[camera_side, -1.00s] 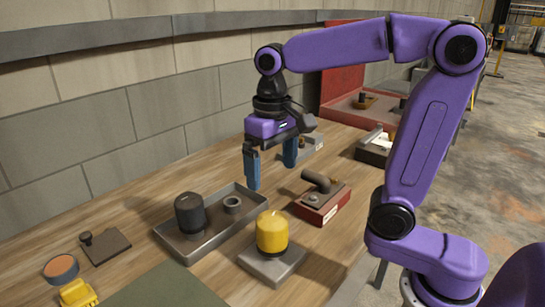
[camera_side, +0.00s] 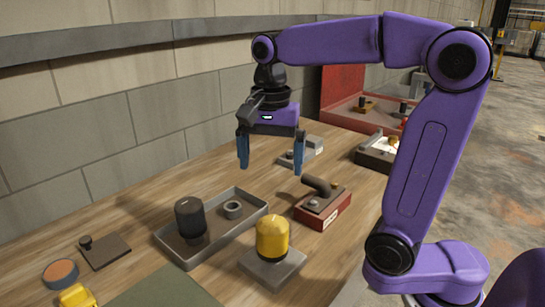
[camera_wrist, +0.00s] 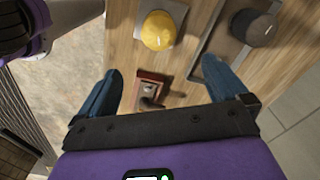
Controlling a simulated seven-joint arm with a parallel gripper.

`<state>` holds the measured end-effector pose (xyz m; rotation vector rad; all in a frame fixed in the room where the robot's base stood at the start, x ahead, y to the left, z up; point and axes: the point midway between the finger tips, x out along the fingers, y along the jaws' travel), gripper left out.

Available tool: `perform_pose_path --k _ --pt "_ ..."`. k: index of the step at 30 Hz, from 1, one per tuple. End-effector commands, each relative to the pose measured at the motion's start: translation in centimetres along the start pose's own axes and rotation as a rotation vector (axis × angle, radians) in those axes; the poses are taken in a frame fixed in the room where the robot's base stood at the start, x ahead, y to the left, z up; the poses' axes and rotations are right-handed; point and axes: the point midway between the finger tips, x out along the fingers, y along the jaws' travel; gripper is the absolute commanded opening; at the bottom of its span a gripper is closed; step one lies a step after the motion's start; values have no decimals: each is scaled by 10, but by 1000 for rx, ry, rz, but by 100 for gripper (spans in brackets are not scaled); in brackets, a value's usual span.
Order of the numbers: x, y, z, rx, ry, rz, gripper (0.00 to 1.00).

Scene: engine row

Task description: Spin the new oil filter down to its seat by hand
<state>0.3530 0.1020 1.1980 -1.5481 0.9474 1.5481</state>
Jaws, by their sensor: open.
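A yellow domed canister (camera_side: 272,236), which looks like the oil filter, stands upright on a grey metal block (camera_side: 283,266) near the front of the bench. It also shows at the top of the wrist view (camera_wrist: 159,30). Its lower edge meets the block; I cannot tell how tightly it sits. A dark canister (camera_side: 189,217) stands in a grey tray (camera_side: 182,254) to its left. My gripper (camera_side: 270,167) is open and empty, pointing down above the bench, higher than the canister and apart from it. In the wrist view, its blue fingers (camera_wrist: 162,72) are spread wide.
A red block with a dark bent pipe (camera_side: 322,208) stands right of the yellow canister. A ring (camera_side: 233,209) lies in the tray. A small dark plate (camera_side: 105,250), an orange-topped disc (camera_side: 61,272) and a green mat (camera_side: 168,290) lie at left. An open red case (camera_side: 345,108) stands behind.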

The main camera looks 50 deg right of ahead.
Motion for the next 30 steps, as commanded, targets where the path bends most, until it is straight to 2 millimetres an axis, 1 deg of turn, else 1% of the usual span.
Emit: perform_pose_path --k 3,6,11,14,30 --pt "-1 2 0 80 0 0 100" --pt "1 3 0 107 0 1 100" --pt "13 3 0 111 -1 3 100" --pt "27 4 0 110 -2 5 100" --pt "120 4 0 108 -2 5 100"
